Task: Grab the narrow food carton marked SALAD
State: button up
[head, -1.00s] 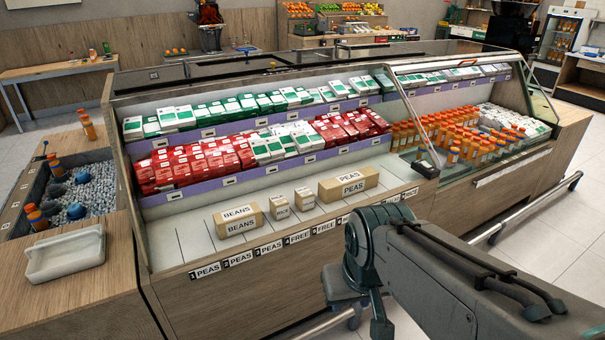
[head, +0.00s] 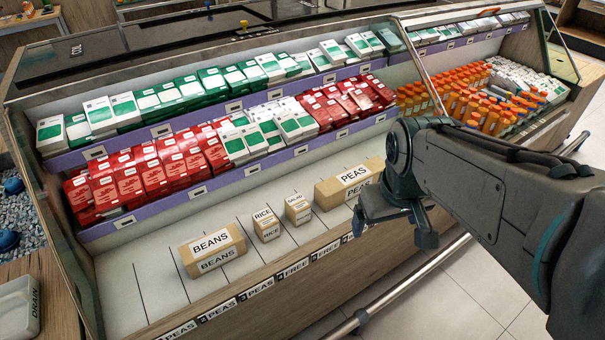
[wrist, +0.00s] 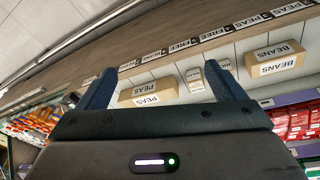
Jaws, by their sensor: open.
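A narrow tan carton (head: 298,208) stands on the lower shelf between the narrow RICE carton (head: 266,224) and the long PEAS carton (head: 345,186). Its small label looks like SALAD but is blurred. In the wrist view the narrow carton (wrist: 195,80) shows upside down, just inside the right finger; RICE (wrist: 225,64) is partly hidden behind that finger. My gripper (head: 398,232) is open and empty, in front of the case and right of the cartons. In the wrist view my gripper's fingers (wrist: 160,70) are wide apart, with PEAS (wrist: 148,92) showing between them.
The long BEANS carton (head: 213,250) lies left of RICE. Red boxes (head: 145,176) and green-white boxes (head: 190,90) fill the upper shelves. A glass divider (head: 430,65) and orange bottles (head: 485,110) are at right. A rail (head: 370,310) runs along the case front.

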jog(key=w+a+n, duration=0.3)
jog(key=w+n, duration=0.3)
jog(key=w, duration=0.4)
jog(key=n+g+b, duration=0.2)
jog(key=n+g, duration=0.1)
jog(key=n, duration=1.3)
send_over(297, 202)
jog(key=d, duration=0.1)
notch_tip(297, 202, down, 18)
jog(key=r, duration=0.1)
jog(key=f, duration=0.9)
jog(key=shift+w, duration=0.2)
jog(key=shift+s+a+f+p, duration=0.1)
jog(key=shift+a+f+p, duration=0.1)
jog(key=shift+f, duration=0.7)
jog(key=shift+a+f+p, duration=0.1)
jog(key=shift+f+p, duration=0.1)
jog(key=shift+f, duration=0.65)
jog(key=shift+s+a+f+p, duration=0.1)
jog(key=shift+f+p, duration=0.1)
jog(key=shift+f, duration=0.7)
jog(key=c, duration=1.1)
